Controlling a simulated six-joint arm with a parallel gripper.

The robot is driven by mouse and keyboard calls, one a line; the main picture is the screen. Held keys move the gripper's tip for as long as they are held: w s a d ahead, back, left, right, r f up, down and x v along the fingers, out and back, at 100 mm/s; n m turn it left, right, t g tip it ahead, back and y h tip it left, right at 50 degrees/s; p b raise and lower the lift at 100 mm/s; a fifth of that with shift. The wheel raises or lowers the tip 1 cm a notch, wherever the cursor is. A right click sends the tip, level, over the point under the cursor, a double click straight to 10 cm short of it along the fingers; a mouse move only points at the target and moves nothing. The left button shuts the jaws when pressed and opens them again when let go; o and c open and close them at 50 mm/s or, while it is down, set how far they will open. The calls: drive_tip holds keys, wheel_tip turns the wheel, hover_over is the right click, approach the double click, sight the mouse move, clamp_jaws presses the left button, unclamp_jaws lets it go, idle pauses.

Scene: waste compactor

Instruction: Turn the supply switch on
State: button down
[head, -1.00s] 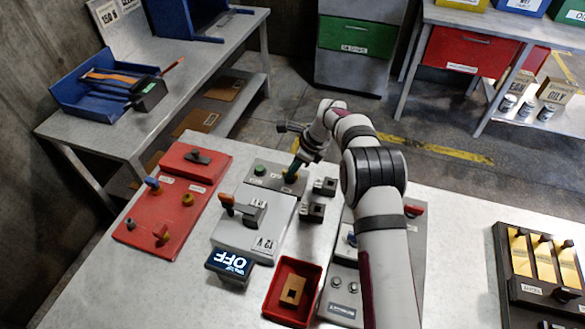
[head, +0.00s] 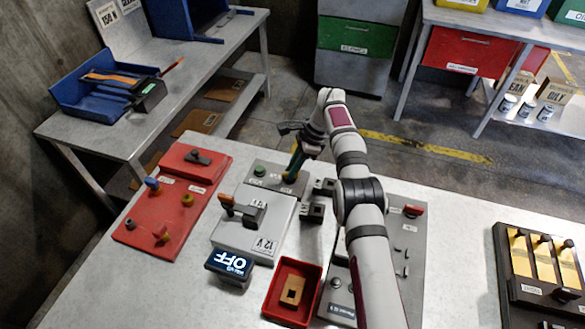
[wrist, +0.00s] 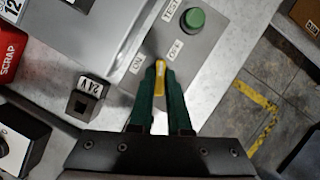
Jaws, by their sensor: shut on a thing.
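The supply switch is a yellow lever (wrist: 159,78) on a grey box (head: 265,181). Labels ON and OFF stand on either side of it in the wrist view. My gripper (wrist: 160,88) has green fingers and is shut on the lever; only the lever's front part shows between the fingertips. In the head view my gripper (head: 293,168) stands over the right part of the box. A green button (wrist: 194,19) is on the same box and also shows in the head view (head: 260,171). The display (head: 230,264) reads OFF.
A light grey unit marked 12 V (head: 262,244) stands in front of the box. A small block marked 24 V (wrist: 84,98) lies near my fingers. A red panel (head: 165,213) is at left, and a red tray (head: 271,299) holds a tan block.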

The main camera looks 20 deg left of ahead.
drive_tip(key=shift+n, duration=0.4)
drive_tip(key=c, duration=0.9)
unclamp_jaws()
drive_tip(key=shift+o, duration=0.2)
drive_tip(key=shift+w+r+m, duration=0.1)
drive_tip(key=shift+m, duration=0.2)
drive_tip(key=m, duration=0.1)
drive_tip(key=m+t, duration=0.1)
drive_tip(key=m, duration=0.2)
drive_tip(key=shift+s+t+y, duration=0.25)
drive_tip(key=shift+t+y, duration=0.05)
drive_tip(key=d+r+m, duration=0.1)
drive_tip(key=d+r, duration=0.2)
drive_tip(key=r, duration=0.4)
drive_tip(key=d+r, duration=0.3)
drive_tip(key=r, duration=0.4)
drive_tip(key=s+d+r+n+h, duration=0.1)
drive_tip(key=s+d+r+n, duration=0.2)
drive_tip(key=s+d, duration=0.4)
drive_tip(key=s+d+r+n, duration=0.4)
drive_tip(key=s+d+r, duration=0.1)
drive_tip(key=s, duration=0.9)
drive_tip(key=shift+s+d+r+h, duration=0.15)
drive_tip(key=shift+s+d+h, duration=0.25)
drive_tip(key=shift+d, duration=0.45)
